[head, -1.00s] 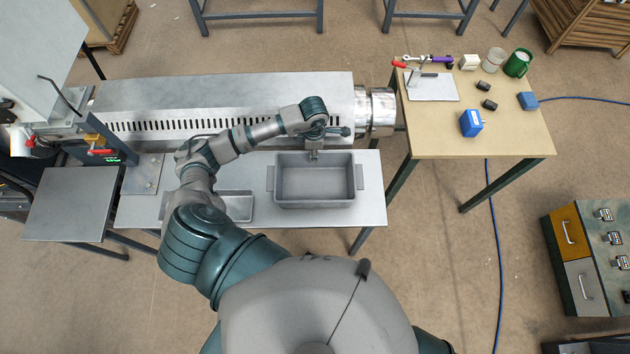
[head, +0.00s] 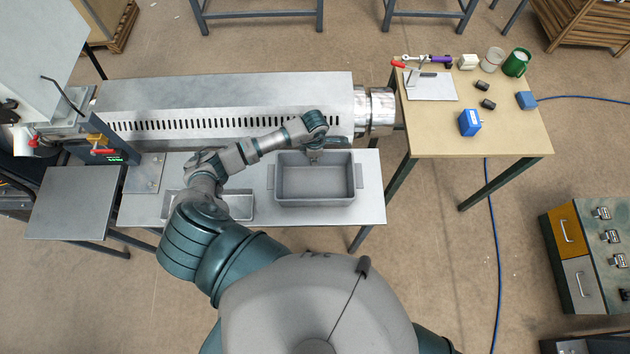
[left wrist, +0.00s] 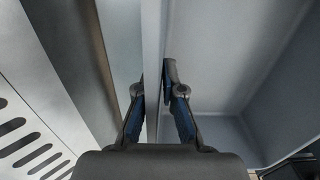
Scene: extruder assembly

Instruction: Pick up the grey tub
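The grey tub (head: 314,199) is a deep, open rectangular box with a handle at each short end. It sits on the metal bench under the extruder and looks empty. My left gripper (head: 313,156) is at the middle of its far wall, pointing down. In the left wrist view, my left gripper's fingers (left wrist: 154,88) lie on both sides of the tub's wall (left wrist: 152,50), one outside and one inside, close against it. The gripper appears shut on that wall. The tub shows no clear gap from the bench. My right gripper is out of view.
A shallower grey tray (head: 240,205) lies left of the tub, partly hidden by my left arm. The slotted extruder housing (head: 225,105) is close behind. A wooden-topped table (head: 500,140) with small items stands at right. Bare bench (head: 372,200) shows right of the tub.

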